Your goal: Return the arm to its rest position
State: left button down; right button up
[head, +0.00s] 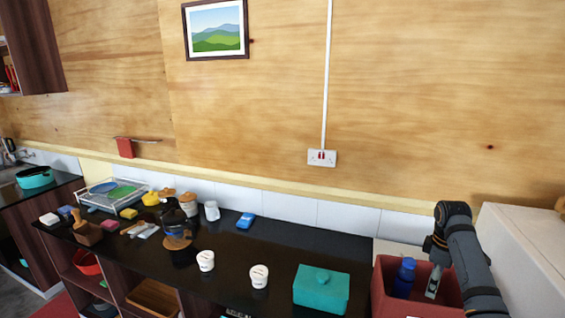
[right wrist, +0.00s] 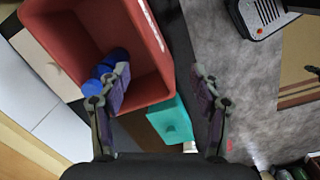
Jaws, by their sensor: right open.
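My right gripper (right wrist: 158,80) is open in the right wrist view, its two fingers wide apart with nothing between the tips. Its left finger overlaps a blue bottle in the picture; I cannot tell how far apart they are. The bin also fills the upper left of the wrist view (right wrist: 62,62). My left gripper is not in view.
A teal lidded box (head: 320,290) stands left of the bin. Two white lidded jars (head: 259,275) (head: 206,260) and a dark kettle-like pot (head: 176,222) stand on the black counter. A white block-like surface (head: 520,250) is close right of my arm.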

jog(key=s+a+f+m+t+h, duration=0.1)
jog(key=s+a+f+m+t, duration=0.15)
jog(key=s+a+f, duration=1.05)
jog(key=s+a+m, duration=0.3)
jog(key=s, duration=0.5)
jog(key=s+a+m, duration=0.2)
jog(key=s+m, duration=0.1)
jog(key=s, duration=0.4)
notch_tip(320, 180, down, 33)
jog(key=s+d+b, duration=0.2)
jog(key=s+b, duration=0.1)
jog(key=b, duration=0.4)
pick_arm(q)
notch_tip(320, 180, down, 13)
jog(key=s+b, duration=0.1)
jog(key=b, duration=0.5)
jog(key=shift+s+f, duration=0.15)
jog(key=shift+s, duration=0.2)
pick_arm(e)
jog(key=s+d+f+g+y, duration=0.1)
jog(key=s+f, duration=1.7)
jog(key=f, duration=0.4)
jog(key=shift+s+d+f+m, duration=0.15)
jog(key=shift+s+d+m, duration=0.1)
jog(key=shift+m, duration=0.1)
